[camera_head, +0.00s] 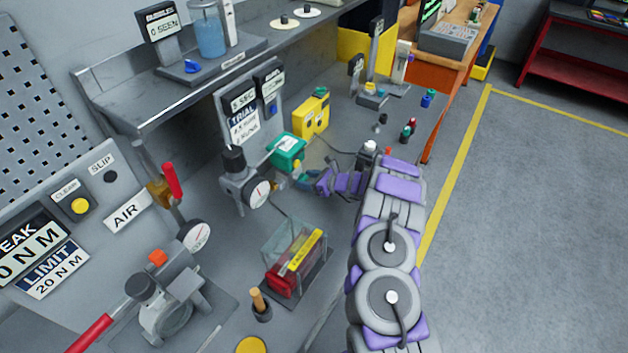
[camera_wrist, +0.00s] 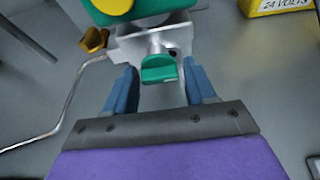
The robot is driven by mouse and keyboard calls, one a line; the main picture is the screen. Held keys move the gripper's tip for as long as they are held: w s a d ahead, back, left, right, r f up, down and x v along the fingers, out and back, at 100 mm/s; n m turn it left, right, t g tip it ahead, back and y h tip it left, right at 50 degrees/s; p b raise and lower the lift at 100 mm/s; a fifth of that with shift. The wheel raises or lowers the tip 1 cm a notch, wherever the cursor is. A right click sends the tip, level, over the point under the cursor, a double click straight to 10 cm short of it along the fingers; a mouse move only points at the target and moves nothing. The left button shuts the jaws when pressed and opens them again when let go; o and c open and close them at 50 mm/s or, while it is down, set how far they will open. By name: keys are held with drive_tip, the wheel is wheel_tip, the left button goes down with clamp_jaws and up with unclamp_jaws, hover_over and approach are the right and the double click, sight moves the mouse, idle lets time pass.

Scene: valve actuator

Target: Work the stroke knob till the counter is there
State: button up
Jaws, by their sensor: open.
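A small green knob (camera_wrist: 159,73) sticks out below, likely the stroke knob. My gripper (camera_wrist: 160,78) is open, its blue fingers on either side of this knob with gaps visible. In the head view my gripper (camera_head: 303,181) is at the actuator, and the knob is hidden. A display reading "5 SEC" (camera_head: 243,98) tops the panel; I cannot tell which readout is the counter.
A yellow box (camera_head: 313,113) stands behind the actuator; its "24 VOLTS" label shows in the wrist view (camera_wrist: 285,5). A gauge (camera_head: 258,193) is close on the left. A clear box with red contents (camera_head: 293,262) stands nearer. A brass fitting (camera_wrist: 94,40) and cable lie left.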

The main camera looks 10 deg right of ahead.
drive_tip(key=p+v, duration=0.1)
drive_tip(key=v, duration=1.6)
drive_tip(key=shift+d+p, duration=0.25)
drive_tip(key=shift+p, duration=0.1)
drive_tip(key=shift+f, duration=0.15)
drive_tip(key=s+a+r+n+g+y+b, duration=0.1)
drive_tip(key=s+a+r+n+g, duration=0.1)
drive_tip(key=s+a+r+n, duration=0.35)
drive_tip(key=s+a+r+n+g+y, duration=0.1)
drive_tip(key=s+a+r+n+g, duration=0.15)
drive_tip(key=a+r, duration=0.45)
drive_tip(key=s+a+r+n+g+y+b, duration=0.1)
drive_tip(key=s+a+r+n+g, duration=0.3)
drive_tip(key=a, duration=0.4)
drive_tip(key=s+a+r+n+g+h+b, duration=0.1)
drive_tip(key=s+r+n+g+h, duration=0.3)
drive_tip(key=s, duration=0.6)
drive_tip(key=s+a+n+t+h, duration=0.1)
drive_tip(key=s+n+h, duration=0.1)
drive_tip(key=s+n, duration=0.65)
drive_tip(key=s+d+n+h, duration=0.1)
drive_tip(key=s+d+h, duration=0.2)
drive_tip(key=s+d, duration=0.2)
drive_tip(key=s+d+n+h+b, duration=0.1)
drive_tip(key=s+d+h, duration=0.2)
drive_tip(key=s, duration=0.8)
drive_tip(key=shift+d+f+n, duration=0.35)
drive_tip(key=shift+d+f, duration=0.05)
drive_tip(key=shift+d, duration=0.75)
